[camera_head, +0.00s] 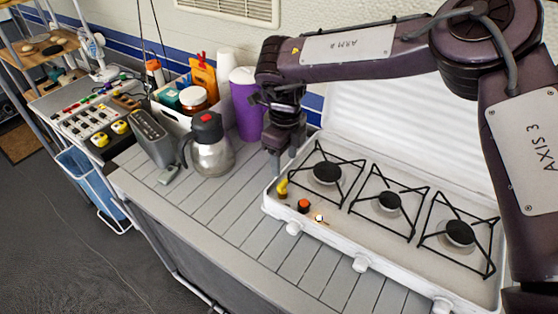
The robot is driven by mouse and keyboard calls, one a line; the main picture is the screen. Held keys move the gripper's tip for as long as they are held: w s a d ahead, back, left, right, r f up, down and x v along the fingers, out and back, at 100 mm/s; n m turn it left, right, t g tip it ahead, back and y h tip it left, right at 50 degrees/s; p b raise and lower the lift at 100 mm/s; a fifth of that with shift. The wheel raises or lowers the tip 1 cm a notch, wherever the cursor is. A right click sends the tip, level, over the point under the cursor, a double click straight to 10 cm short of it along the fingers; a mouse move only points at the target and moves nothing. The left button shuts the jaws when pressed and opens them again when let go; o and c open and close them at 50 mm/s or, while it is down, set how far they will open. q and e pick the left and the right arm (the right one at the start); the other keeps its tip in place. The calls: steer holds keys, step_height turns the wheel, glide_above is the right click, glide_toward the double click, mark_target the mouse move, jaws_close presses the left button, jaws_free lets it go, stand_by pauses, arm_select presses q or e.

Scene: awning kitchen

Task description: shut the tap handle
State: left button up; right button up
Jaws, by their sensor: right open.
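A small yellow tap handle (282,187) sits at the left front corner of the white gas stove (340,229). I cannot tell its exact turn from here. My right gripper (283,166) points down just above and behind the yellow handle, near the stove's left edge. Its fingers are apart with nothing visible between them. It looks close to the handle, but I cannot tell whether they touch. My left gripper is not in view.
Beside the yellow handle are a red knob (304,205) and a small white knob (320,218). Black burner grates (388,202) cover the stove. A steel jug (210,152), purple container (246,104) and grey appliance (152,138) stand left. The slatted counter (225,205) is clear in front.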

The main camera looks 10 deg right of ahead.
mark_target(285, 184)
steer(key=f, duration=0.1)
steer(key=s+f, duration=0.1)
steer(key=s+f+p, duration=0.1)
steer(key=f, duration=0.1)
steer(key=shift+f, duration=0.1)
steer(key=shift+w+f, duration=0.2)
steer(key=shift+f, duration=0.4)
steer(key=shift+w+f, duration=0.2)
steer(key=shift+f, duration=0.7)
steer(key=c, duration=1)
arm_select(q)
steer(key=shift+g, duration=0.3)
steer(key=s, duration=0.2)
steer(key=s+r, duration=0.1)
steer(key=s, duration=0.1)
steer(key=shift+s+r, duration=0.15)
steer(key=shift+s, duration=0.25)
